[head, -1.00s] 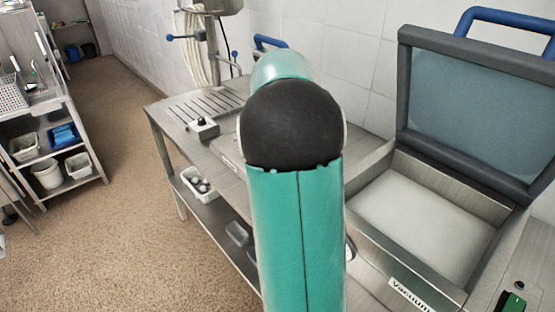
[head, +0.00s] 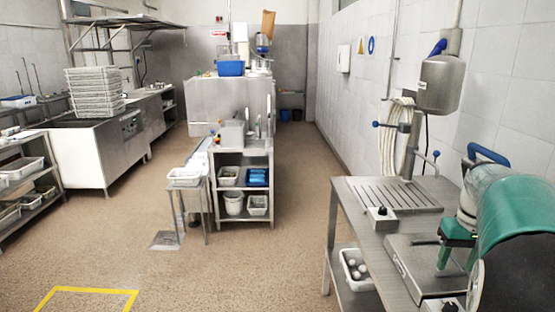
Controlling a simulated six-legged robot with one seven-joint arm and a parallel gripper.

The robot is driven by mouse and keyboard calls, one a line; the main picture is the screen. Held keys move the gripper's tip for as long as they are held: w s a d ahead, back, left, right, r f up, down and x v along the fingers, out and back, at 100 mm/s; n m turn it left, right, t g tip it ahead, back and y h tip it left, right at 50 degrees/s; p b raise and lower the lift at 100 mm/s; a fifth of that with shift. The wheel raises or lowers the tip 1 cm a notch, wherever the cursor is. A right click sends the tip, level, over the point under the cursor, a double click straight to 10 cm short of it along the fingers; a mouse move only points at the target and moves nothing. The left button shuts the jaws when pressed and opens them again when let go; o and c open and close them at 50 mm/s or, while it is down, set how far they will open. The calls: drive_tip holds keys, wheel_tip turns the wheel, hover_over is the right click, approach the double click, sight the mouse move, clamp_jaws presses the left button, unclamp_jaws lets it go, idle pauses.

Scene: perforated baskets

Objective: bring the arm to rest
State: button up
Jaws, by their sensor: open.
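My arm fills the lower right corner of the head view, with a green link and a black joint close to the camera. Beyond it, my gripper (head: 436,250) shows small at the arm's far end, over the right part of the steel table (head: 352,205). Its green and dark fingers look spread, with nothing seen between them. It is in front of a flat steel appliance (head: 400,268); I cannot tell whether they touch. My near arm links hide the table's right end.
A ridged drainboard (head: 395,198) and a small control box (head: 381,216) are on the table. A steel tank (head: 442,85) hangs above. A basket (head: 355,270) stands on the lower shelf. The floor (head: 255,275) left of the table is clear; a shelf unit (head: 243,165) stands further back.

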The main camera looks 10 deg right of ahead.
drive_tip(key=s+a+r+n+t, duration=0.1)
drive_tip(key=s+a+r+t, duration=0.15)
drive_tip(key=a, duration=0.95)
drive_tip(key=s+a+f+n+t, duration=0.1)
drive_tip(key=s+a, duration=0.4)
drive_tip(key=a, duration=0.5)
drive_tip(key=s+a+f+n+t, duration=0.1)
drive_tip(key=s+a, duration=0.5)
drive_tip(key=a, duration=0.4)
drive_tip(key=shift+s+a+f+t, duration=0.2)
drive_tip(key=shift+s+f+t, duration=0.05)
drive_tip(key=shift+f+t, duration=0.1)
